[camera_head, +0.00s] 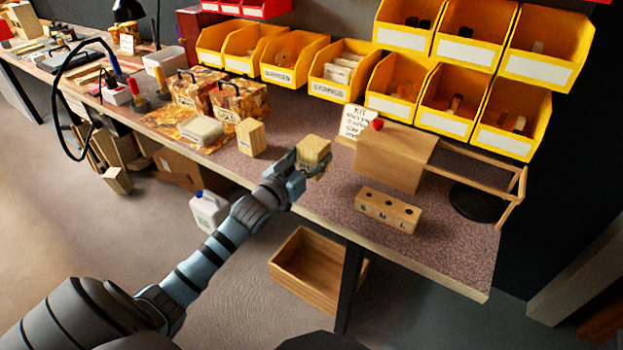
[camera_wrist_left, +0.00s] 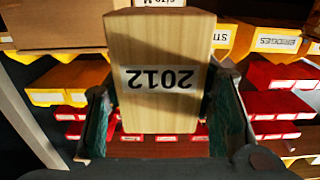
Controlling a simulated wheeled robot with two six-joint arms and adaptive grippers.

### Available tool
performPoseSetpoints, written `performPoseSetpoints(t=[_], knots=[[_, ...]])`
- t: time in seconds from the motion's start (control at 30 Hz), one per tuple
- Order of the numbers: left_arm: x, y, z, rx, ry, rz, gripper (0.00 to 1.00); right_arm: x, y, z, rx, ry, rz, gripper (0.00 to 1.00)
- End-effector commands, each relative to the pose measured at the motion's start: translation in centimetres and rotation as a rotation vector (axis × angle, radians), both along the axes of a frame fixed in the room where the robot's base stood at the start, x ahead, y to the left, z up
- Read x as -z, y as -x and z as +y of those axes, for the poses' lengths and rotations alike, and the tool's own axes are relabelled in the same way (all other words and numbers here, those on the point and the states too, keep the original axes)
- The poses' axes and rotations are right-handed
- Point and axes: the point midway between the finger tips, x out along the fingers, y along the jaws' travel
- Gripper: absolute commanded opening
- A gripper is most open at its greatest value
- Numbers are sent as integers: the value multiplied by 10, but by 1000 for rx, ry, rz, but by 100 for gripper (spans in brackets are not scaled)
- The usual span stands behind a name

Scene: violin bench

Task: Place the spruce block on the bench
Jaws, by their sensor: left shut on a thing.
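The spruce block (camera_head: 314,153) is a pale wooden block held by my left gripper (camera_head: 304,172), over or at the front part of the bench (camera_head: 345,205). In the left wrist view the block (camera_wrist_left: 160,70) fills the space between the two fingers, with a label "2012" that appears upside down. The left gripper (camera_wrist_left: 165,118) is shut on it. I cannot tell whether the block touches the bench top. A second pale block (camera_head: 250,138) stands on the bench to the left. My right gripper is not in view.
A wooden box (camera_head: 390,160) with a sign (camera_head: 353,121) and a holed block marked S, M, L (camera_head: 388,210) stand to the right. Yellow bins (camera_head: 285,58) line the back. Patterned boxes (camera_head: 238,100) stand left. An open crate (camera_head: 305,275) is below the bench.

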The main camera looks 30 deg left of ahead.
Motion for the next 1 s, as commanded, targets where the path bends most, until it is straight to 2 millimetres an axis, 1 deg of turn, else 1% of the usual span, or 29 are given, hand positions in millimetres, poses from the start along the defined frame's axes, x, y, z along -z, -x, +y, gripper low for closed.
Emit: performPoseSetpoints(t=[0.13, 0.2, 0.27, 0.3, 0.47, 0.6, 0.63, 0.73, 1.0], knots=[[21, 0, 0, 0, 0, -1, 18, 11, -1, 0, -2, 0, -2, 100], [38, 0, 0, 0, 0, -1, 18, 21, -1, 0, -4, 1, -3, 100], [48, 0, 0, 1, 1, -2, 18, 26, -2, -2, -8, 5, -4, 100], [50, 0, 0, 1, 0, -2, 18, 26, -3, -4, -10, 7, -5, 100], [47, 0, 0, 1, -1, -2, 18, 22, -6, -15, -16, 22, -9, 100], [50, 0, 0, 1, -1, -2, 18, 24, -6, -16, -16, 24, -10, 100], [50, 0, 0, 1, -1, -1, 53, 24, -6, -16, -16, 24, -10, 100], [49, 0, 0, 1, -1, -1, 69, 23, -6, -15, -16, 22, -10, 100], [49, 0, 0, 1, -1, -2, 70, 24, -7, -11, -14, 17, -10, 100]])
